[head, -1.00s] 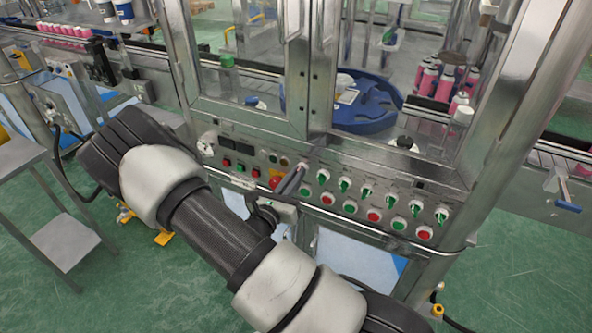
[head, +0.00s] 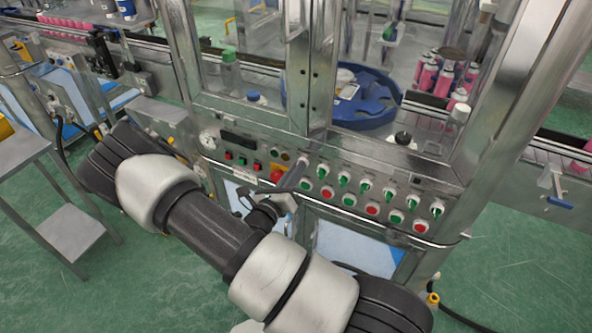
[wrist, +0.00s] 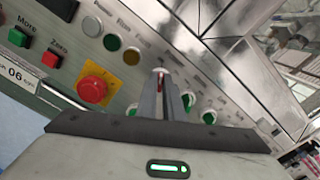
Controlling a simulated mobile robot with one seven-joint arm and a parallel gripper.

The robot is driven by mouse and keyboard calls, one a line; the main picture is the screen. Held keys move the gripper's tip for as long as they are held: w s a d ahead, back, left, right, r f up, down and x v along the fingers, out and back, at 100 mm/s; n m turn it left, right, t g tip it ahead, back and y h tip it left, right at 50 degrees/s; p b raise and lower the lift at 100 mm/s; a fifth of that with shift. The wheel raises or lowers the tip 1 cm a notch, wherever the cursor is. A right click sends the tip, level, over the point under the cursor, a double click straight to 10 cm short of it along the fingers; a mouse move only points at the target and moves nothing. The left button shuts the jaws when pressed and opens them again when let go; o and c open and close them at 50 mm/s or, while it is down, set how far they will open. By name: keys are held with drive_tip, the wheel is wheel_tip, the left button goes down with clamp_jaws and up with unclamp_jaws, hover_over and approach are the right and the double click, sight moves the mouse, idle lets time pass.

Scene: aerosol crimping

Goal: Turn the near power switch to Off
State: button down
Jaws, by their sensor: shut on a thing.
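The control panel (head: 240,160) is below the glass doors of the machine. My gripper (head: 302,163) reaches up to it, right of the red emergency button (head: 277,176). In the wrist view my gripper (wrist: 163,78) has its fingers close together around a small pale knob (wrist: 160,71) at the left end of the upper selector row. The fingers hide most of this knob and any mark of its position, so I cannot tell which way it is turned. A little red shows between the fingers.
Right of my gripper are several green selector switches (head: 343,180) and, below, round red and green buttons (head: 327,191). The red emergency button on its yellow plate also shows in the wrist view (wrist: 92,90). A vertical door post (head: 319,80) stands just above.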

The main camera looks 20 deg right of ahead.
drive_tip(key=c, duration=1.9)
unclamp_jaws()
drive_tip(key=v, duration=1.7)
drive_tip(key=shift+s+a, duration=0.2)
